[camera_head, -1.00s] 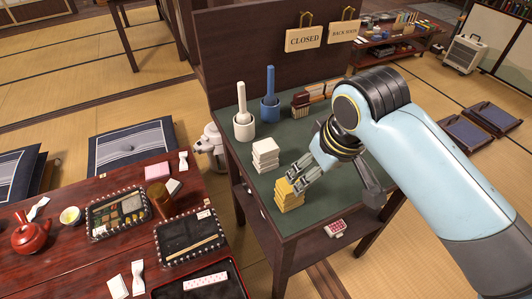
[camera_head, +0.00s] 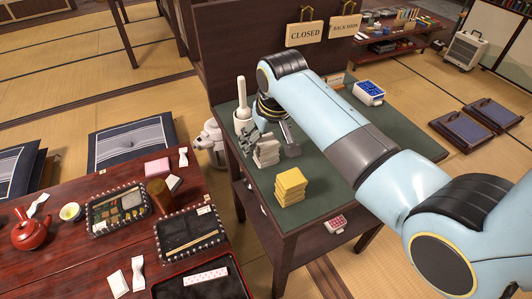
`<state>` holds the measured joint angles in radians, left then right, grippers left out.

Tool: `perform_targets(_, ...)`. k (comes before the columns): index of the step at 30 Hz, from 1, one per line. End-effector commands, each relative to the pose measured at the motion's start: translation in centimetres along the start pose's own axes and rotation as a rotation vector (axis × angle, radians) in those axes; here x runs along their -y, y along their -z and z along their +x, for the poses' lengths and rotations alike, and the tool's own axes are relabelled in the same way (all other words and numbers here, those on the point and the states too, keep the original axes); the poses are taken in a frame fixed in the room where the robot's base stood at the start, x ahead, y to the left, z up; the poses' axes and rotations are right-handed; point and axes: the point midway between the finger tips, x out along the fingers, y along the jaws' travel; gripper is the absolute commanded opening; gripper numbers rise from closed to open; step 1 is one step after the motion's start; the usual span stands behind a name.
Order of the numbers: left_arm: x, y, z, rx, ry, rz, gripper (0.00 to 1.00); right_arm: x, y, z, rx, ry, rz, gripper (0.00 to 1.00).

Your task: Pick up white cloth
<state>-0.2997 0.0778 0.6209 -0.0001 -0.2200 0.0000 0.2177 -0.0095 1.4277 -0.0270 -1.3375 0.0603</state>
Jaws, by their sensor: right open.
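The white cloths (camera_head: 267,155) form a neat folded stack on the green top of the side table. My right gripper (camera_head: 253,141) is open at the upper left of this stack, its fingers angled down close to the top cloth. Whether the fingers touch the cloth cannot be told. The stack looks greyish, partly in the arm's shade. A stack of yellow cloths (camera_head: 291,187) stands nearer the front of the same table. My left gripper is not in view.
A white container with an upright white handle (camera_head: 243,118) stands just behind the gripper. A white box with blue contents (camera_head: 369,92) sits at the back right. My right arm crosses over the table (camera_head: 335,188). A low red table with trays (camera_head: 190,236) is at left.

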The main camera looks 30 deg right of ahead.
Motion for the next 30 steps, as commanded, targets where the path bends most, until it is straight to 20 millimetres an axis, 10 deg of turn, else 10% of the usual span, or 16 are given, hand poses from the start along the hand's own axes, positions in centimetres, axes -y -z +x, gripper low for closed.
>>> perform_targets(16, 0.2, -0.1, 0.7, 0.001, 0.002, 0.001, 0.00, -0.1, -0.3, 4.5, 0.001, 0.000, 0.000, 0.81)
perform_targets(30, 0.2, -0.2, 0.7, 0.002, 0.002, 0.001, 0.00, -0.1, -0.3, 4.5, 0.001, 0.000, 0.000, 0.21)
